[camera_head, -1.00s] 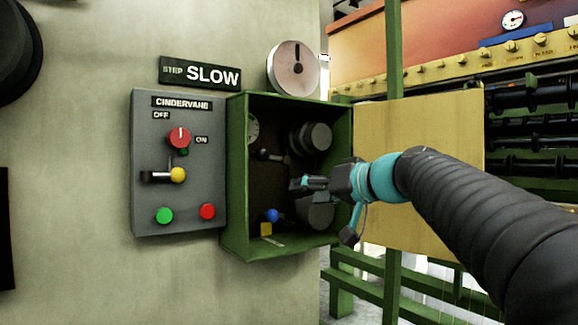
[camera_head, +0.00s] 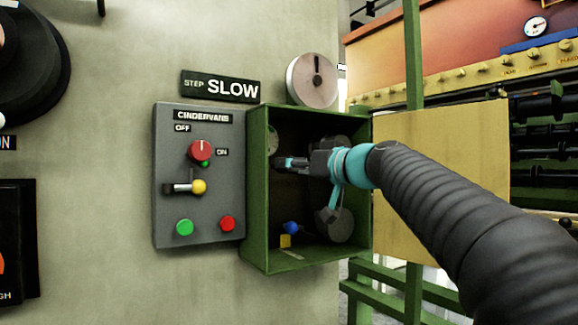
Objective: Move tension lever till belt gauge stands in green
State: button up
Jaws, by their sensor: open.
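My gripper (camera_head: 281,163) is open inside the green box (camera_head: 257,190), near its left wall in the picture. A pale dial (camera_head: 272,140) sits on that inner wall just above my gripper, small and partly covered; I cannot read its needle or any green band. A dark lever inside the box is hidden by my gripper now, and I cannot tell if the fingers touch it. A short lever with a blue knob (camera_head: 291,228) stands lower in the box, beside a yellow block (camera_head: 286,241). Two dark pulleys are at the box's right, the lower one (camera_head: 334,225) clearer.
A grey control panel (camera_head: 165,225) with a red knob, a yellow-knobbed lever and green and red buttons adjoins the box's left. A round disc (camera_head: 312,79) stands above the box. The yellow door (camera_head: 440,185) hangs open at right, behind my arm.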

jog(key=shift+p+x, duration=0.35)
jog(key=shift+x, duration=1.9)
grip_shut()
